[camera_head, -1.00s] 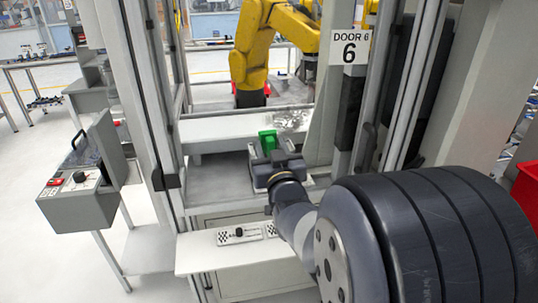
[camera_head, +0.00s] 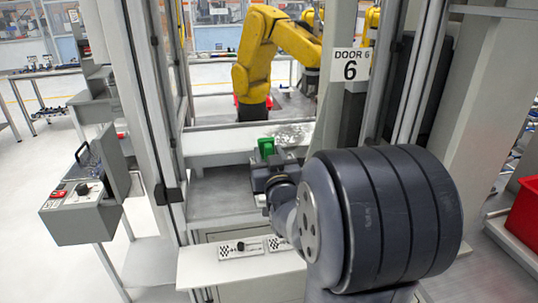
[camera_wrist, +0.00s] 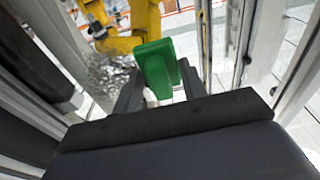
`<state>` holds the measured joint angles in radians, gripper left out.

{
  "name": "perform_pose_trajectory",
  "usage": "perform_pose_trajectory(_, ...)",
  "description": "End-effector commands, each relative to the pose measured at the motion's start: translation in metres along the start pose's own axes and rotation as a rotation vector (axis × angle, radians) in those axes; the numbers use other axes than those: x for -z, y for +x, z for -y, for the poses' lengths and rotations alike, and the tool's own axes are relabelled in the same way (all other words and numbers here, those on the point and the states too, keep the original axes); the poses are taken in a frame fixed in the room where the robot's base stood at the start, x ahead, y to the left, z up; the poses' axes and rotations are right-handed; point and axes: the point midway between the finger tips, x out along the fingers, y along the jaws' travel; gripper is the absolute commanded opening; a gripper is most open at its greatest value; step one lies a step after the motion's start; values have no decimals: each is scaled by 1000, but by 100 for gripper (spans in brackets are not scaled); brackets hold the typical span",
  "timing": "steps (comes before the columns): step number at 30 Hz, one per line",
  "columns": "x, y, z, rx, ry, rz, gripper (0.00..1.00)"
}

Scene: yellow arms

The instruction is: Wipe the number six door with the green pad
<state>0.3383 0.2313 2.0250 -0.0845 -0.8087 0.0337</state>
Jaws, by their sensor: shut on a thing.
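The green pad (camera_head: 266,148) is held in my gripper (camera_head: 268,160), in the door 6 opening. In the wrist view the pad (camera_wrist: 156,68) stands between the two dark fingers of my gripper (camera_wrist: 157,90), which are shut on it. The door 6 sign (camera_head: 350,65) hangs on the frame at the right of the opening. A glass door panel cannot be made out clearly; the opening shows metal posts on both sides. My arm hides the lower right of the opening.
A yellow robot arm (camera_head: 262,60) stands behind the opening, beyond a grey ledge (camera_head: 222,143). A grey control box (camera_head: 85,205) stands at the left. A white shelf (camera_head: 215,268) with checkered plates is in front. A red bin (camera_head: 524,215) is at the right.

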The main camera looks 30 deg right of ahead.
Motion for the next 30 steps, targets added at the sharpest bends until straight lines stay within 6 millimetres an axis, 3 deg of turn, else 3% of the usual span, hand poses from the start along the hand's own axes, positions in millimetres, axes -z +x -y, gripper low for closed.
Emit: perform_pose_trajectory(30,-3,17,0,0,0,0,22)
